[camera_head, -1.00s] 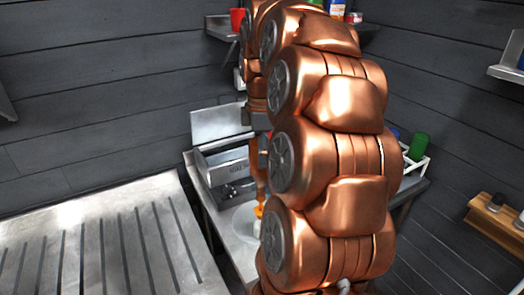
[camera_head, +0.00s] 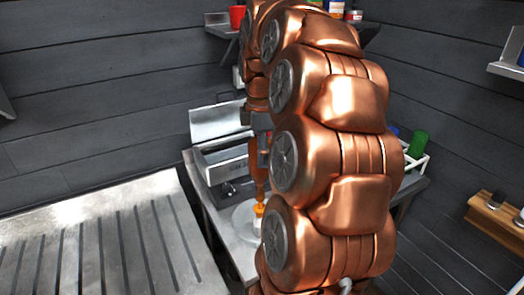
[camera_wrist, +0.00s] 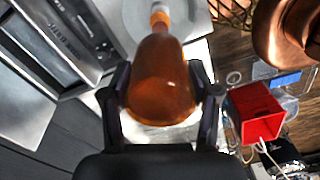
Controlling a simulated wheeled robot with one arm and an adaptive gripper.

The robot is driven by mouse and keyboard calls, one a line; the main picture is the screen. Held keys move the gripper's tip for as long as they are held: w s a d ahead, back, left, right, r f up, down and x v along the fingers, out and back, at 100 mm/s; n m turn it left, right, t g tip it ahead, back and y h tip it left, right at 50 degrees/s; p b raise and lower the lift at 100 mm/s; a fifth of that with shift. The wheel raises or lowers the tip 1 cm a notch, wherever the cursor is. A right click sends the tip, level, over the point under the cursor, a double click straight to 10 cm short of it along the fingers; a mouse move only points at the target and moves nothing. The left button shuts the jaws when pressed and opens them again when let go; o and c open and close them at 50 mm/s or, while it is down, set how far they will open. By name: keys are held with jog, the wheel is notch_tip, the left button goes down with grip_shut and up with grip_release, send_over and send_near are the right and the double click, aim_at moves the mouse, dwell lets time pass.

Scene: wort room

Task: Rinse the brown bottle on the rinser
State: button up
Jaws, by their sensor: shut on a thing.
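The brown bottle (camera_wrist: 160,85) is between my gripper's two dark fingers (camera_wrist: 161,97), which are shut on its body in the wrist view. In the head view the bottle (camera_head: 259,165) hangs upside down, with its orange neck end lowest. The rinser is a pale round dish (camera_head: 243,222) on the metal side table; it also shows in the wrist view (camera_wrist: 140,25). The neck is over the dish, at or just above its small white centre piece. I cannot tell whether they touch. My arm hides the dish's right side.
An open metal box (camera_head: 222,160) stands behind the dish. A slotted steel counter (camera_head: 100,245) is at left. A white rack with a green item (camera_head: 419,143) is at right. In the wrist view a red container (camera_wrist: 255,110) lies right of the bottle.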

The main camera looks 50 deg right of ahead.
jog(key=shift+f+b, duration=1.45)
jog(key=shift+f, duration=1.05)
dwell(1.9)
jog(key=shift+r, duration=0.9)
jog(key=shift+f+b, duration=0.35)
jog(key=shift+f, duration=0.75)
jog(key=shift+r, duration=0.25)
dwell(0.3)
jog(key=shift+r+p, duration=0.45)
jog(key=shift+r, duration=0.4)
